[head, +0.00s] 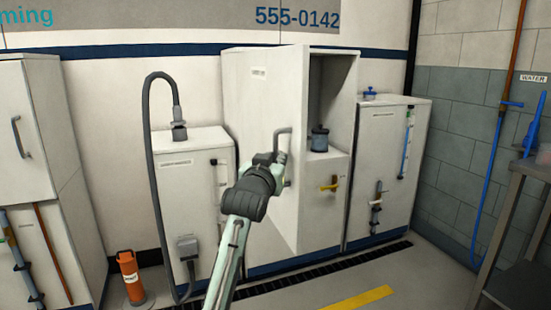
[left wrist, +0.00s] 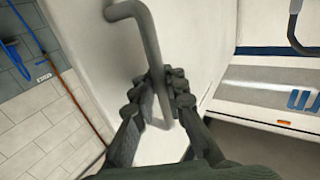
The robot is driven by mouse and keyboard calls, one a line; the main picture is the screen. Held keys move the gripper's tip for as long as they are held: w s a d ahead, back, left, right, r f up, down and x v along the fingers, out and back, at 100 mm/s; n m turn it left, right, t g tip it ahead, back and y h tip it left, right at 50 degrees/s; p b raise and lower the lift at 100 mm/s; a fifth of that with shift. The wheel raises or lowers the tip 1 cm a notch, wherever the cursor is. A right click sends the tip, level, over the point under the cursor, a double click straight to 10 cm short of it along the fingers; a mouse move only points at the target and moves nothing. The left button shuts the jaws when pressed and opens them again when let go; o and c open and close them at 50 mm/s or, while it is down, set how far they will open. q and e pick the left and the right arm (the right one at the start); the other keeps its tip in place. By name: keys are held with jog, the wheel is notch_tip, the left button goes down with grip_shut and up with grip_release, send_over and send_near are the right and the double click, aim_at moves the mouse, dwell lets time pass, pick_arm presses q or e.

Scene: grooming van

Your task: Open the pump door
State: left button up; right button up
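The tall white cabinet door (head: 262,105), taken as the pump door, stands swung out from its cabinet toward me in the head view. The cabinet's upper compartment (head: 332,85) is open to view, with a grey-blue canister (head: 319,138) on its shelf. My left gripper (head: 276,160) is at the door's grey bar handle (head: 289,131). In the left wrist view, the fingers (left wrist: 168,85) close in on both sides of the handle bar (left wrist: 152,42), in front of the white door face (left wrist: 85,40). My right gripper is in neither view.
A lower white cabinet (head: 188,205) with a grey hose (head: 147,130) stands to the left, and another (head: 385,150) to the right. An orange cylinder (head: 130,275) stands on the floor. A table (head: 515,220) edges in at right. Floor in front is mostly clear.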

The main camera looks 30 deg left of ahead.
pick_arm(q)
jog(key=o, duration=0.4)
jog(key=shift+d, duration=0.3)
jog(key=shift+o, duration=0.2)
jog(key=shift+a, duration=0.15)
jog(key=v, duration=1.2)
